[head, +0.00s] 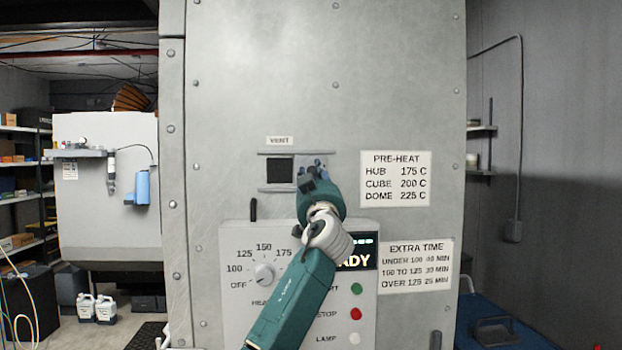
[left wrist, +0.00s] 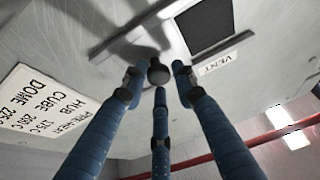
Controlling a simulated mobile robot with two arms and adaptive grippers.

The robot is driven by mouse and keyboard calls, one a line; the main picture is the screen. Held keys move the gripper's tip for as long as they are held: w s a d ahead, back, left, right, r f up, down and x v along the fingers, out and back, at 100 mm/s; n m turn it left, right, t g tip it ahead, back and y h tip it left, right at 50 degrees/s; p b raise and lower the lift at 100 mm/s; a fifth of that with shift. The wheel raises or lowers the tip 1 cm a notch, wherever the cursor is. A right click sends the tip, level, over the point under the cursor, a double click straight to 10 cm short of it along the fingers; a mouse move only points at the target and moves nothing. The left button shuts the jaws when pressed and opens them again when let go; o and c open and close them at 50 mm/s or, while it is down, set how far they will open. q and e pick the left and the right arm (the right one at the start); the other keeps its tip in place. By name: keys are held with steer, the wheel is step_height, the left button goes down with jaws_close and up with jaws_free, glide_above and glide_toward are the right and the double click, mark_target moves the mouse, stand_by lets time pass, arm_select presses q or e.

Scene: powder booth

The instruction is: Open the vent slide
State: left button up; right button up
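The vent slide's frame (head: 276,188) is on the grey booth wall under a VENT label (head: 279,141). A dark square opening (head: 280,171) shows in its left half, and also in the left wrist view (left wrist: 203,24). My left gripper (head: 312,170) is at the right half and hides the slide there. In the left wrist view its three blue fingers (left wrist: 158,78) surround a dark round knob (left wrist: 158,73). The fingertips are close around the knob, but whether they press on it I cannot tell. My right gripper is not in view.
Below is a control panel with a dial (head: 264,274) and buttons, partly hidden by my left arm. A PRE-HEAT sign (head: 395,179) is right of the vent, with an EXTRA TIME sign (head: 415,266) below it.

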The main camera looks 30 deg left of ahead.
arm_select(q)
steer(key=shift+o, duration=0.7)
steer(key=shift+d+r, duration=0.1)
steer(key=shift+r, duration=0.1)
steer(key=shift+d+f, duration=0.1)
steer(key=shift+f, duration=0.05)
steer(key=shift+s+d+f, duration=0.15)
steer(key=shift+s+f, duration=0.2)
steer(key=shift+s, duration=0.05)
steer(key=v, duration=1.1)
steer(key=shift+d+r, duration=0.2)
steer(key=shift+r, duration=0.05)
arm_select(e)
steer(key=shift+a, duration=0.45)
